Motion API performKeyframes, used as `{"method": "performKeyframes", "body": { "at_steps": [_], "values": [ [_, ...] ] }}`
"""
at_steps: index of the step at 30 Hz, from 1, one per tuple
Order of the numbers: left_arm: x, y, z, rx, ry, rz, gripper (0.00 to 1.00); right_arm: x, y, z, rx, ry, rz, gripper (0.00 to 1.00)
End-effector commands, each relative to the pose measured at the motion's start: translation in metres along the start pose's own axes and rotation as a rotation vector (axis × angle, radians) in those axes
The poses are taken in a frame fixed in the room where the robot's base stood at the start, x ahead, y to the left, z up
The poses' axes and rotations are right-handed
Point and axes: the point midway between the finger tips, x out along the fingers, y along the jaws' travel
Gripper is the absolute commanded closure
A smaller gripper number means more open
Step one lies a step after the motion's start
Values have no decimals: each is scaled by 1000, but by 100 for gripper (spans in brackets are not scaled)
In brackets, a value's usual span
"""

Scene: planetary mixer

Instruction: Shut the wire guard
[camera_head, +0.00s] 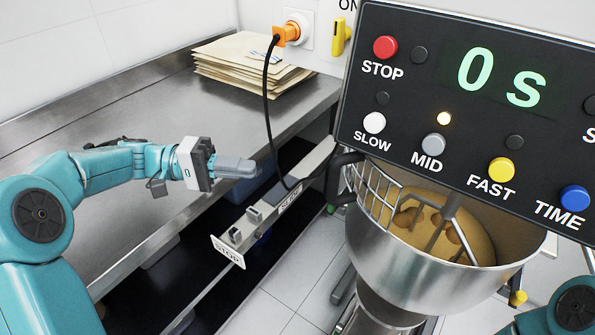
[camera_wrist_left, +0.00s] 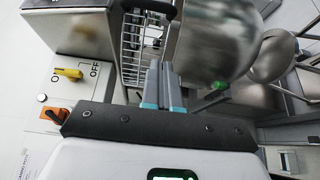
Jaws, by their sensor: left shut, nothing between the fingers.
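The wire guard (camera_head: 376,190) is a metal grid standing at the left side of the steel mixer bowl (camera_head: 420,268). The front of the bowl is uncovered and shows dough (camera_head: 440,225) and a beater. A dark curved bar (camera_head: 341,172) is beside the guard's left edge. In the left wrist view the guard (camera_wrist_left: 133,52) lies just beyond my fingertips, left of the bowl (camera_wrist_left: 215,45). My left gripper (camera_head: 252,168) is shut and empty, left of the guard and apart from it in the head view. My right gripper is out of view.
The control panel (camera_head: 490,120) with coloured buttons and a "0 s" display covers the upper right. A steel counter (camera_head: 130,120) with a stack of envelopes (camera_head: 250,65) is at the left. A black cable (camera_head: 268,110) hangs from an orange plug (camera_head: 288,33) between gripper and guard.

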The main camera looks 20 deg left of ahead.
Motion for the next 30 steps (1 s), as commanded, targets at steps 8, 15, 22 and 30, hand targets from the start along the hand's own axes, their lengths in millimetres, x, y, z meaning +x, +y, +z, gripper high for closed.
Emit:
{"method": "performKeyframes", "body": {
  "at_steps": [8,15,22,30],
  "values": [
    [21,12,10,26,-17,25,100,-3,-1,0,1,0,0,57],
    [72,13,13,24,-18,24,100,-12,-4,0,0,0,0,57],
    [108,14,24,22,-15,22,100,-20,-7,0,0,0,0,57],
    [122,12,37,23,-11,22,100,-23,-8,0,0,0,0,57]
  ]
}}
